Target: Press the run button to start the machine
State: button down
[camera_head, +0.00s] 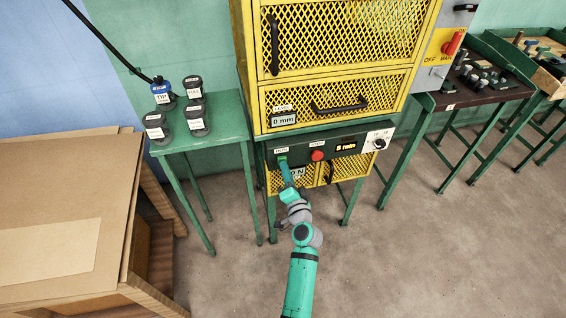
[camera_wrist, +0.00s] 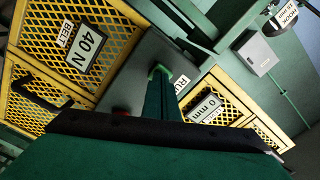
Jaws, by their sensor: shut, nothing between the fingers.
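The green run button (camera_head: 282,158) sits at the left of the dark control panel on the yellow machine, under a small white label. My gripper (camera_head: 285,169) is shut and empty, with its tip at or just in front of this button. In the wrist view my gripper (camera_wrist: 162,92) reaches the panel beside the partly covered RUN label (camera_wrist: 181,83). Bright green shows around the fingertip there, and the finger hides most of the button. I cannot tell whether the button is pressed in.
A red button (camera_head: 317,155) is right of the run button, then a "5 min" display (camera_head: 347,146) and a dial (camera_head: 379,144). A green table (camera_head: 208,139) with labelled dark weights stands left. A cardboard box (camera_head: 60,200) fills the lower left. The floor at right is clear.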

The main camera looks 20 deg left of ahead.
jog(key=shift+w+a, duration=0.25)
jog(key=shift+w, duration=0.2)
dwell(0.3)
jog(key=shift+v, duration=2.85)
jog(key=shift+a, duration=0.15)
jog(key=shift+d, duration=0.2)
jog(key=shift+a, duration=0.1)
